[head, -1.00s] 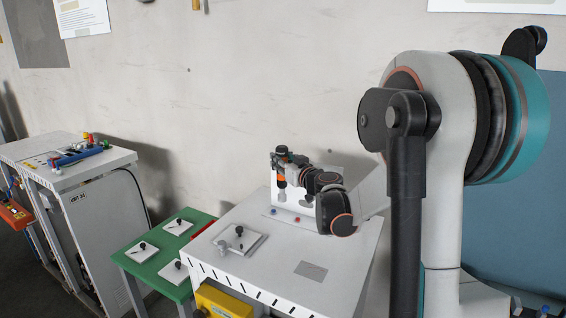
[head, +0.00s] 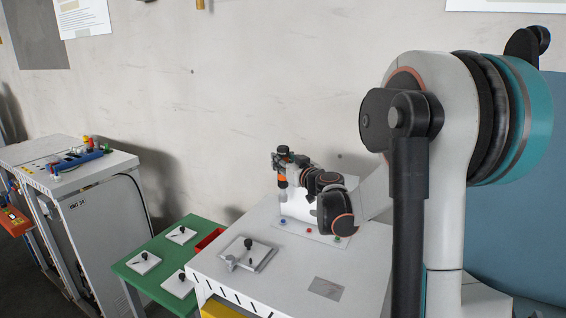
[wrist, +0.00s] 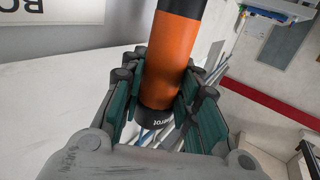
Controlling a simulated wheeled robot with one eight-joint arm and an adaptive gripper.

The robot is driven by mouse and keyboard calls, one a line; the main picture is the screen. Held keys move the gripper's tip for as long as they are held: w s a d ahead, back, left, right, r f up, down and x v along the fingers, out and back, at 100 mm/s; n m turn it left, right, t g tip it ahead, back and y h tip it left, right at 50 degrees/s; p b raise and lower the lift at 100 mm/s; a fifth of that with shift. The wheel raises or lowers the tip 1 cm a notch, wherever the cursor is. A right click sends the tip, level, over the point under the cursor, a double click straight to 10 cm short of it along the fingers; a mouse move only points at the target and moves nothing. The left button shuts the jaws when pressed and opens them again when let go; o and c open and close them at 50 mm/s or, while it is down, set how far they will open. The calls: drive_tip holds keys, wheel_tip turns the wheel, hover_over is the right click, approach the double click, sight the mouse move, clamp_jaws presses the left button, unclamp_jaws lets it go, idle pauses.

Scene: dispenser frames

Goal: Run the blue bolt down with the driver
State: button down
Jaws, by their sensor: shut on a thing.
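My gripper (head: 291,159) is shut on the driver, an orange cylinder with black ends (head: 282,181). In the wrist view the driver (wrist: 171,62) stands between the two green-padded fingers. In the head view its lower end hangs above the blue bolt (head: 283,221), with a gap that seems to remain between them. The blue bolt is the left one in a row on a pale plate on the white table. A red bolt (head: 309,230) and a green bolt (head: 337,238) stand to its right. The wrist view does not show the bolts.
A white upright panel (head: 298,205) stands behind the bolts. A square plate with a black knob (head: 247,252) lies front left on the white table (head: 270,285). A green table (head: 150,264) with several similar plates is at left. The right front of the white table is mostly clear.

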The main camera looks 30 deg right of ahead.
sight(286, 187)
drive_tip(key=shift+f+b, duration=3.1)
drive_tip(key=shift+f, duration=0.6)
drive_tip(key=shift+b, duration=0.35)
drive_tip(key=shift+f+b, duration=0.8)
drive_tip(key=shift+b, duration=0.05)
idle(1.4)
drive_tip(key=shift+r, duration=0.15)
idle(0.3)
drive_tip(key=shift+s+r+p, duration=0.1)
drive_tip(key=shift+r+p, duration=1.5)
drive_tip(key=shift+r, duration=0.75)
